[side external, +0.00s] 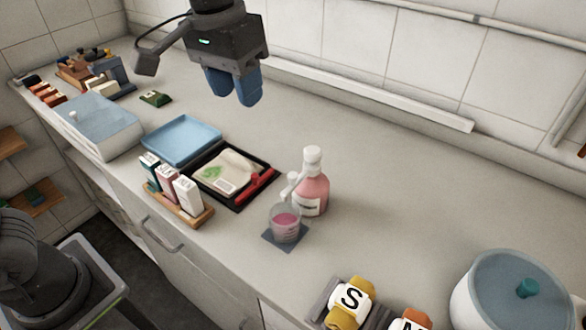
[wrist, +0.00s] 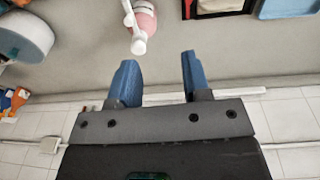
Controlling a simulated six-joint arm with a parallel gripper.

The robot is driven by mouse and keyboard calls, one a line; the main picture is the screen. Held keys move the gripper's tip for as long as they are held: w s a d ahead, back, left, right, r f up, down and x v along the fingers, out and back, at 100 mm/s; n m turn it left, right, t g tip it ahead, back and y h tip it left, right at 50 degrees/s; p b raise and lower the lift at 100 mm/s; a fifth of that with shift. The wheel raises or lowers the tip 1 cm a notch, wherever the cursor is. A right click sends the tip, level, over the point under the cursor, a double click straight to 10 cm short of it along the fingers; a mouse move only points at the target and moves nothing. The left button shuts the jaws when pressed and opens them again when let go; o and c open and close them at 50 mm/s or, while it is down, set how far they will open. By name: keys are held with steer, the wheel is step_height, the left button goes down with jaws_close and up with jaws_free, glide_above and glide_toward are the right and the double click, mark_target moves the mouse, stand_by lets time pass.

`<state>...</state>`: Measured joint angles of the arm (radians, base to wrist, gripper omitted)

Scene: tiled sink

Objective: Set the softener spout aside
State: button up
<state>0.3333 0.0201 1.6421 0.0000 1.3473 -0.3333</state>
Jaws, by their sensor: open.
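A pink softener bottle (side external: 311,192) with a white cap (side external: 313,160) stands upright on the counter. A slim white spout piece (side external: 292,181) shows beside it, over a clear cup of pink liquid (side external: 285,223) on a dark square mat (side external: 270,239). I cannot tell whether the spout joins the bottle. In the wrist view the bottle (wrist: 146,14) and its white top (wrist: 139,44) show at the top edge, partly cut off. My gripper (side external: 232,98) is open and empty, above the counter, behind and left of the bottle. Its blue fingers also show in the wrist view (wrist: 158,60).
Left of the bottle are a black tray (side external: 262,199) with a packet and red-handled tool, a wooden holder of small boxes (side external: 176,191) and a blue tray (side external: 181,139). A teal-knobbed white drum (side external: 515,290) stands front right, near S and M items. The counter's back right is clear.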

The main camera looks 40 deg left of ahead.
steer(key=g, duration=0.1)
glide_above(293, 174)
steer(key=f, duration=0.1)
steer(key=shift+g+y, duration=0.3)
step_height(293, 174, down, 14)
steer(key=shift+f, duration=0.1)
steer(key=shift+c, duration=0.4)
jaws_close()
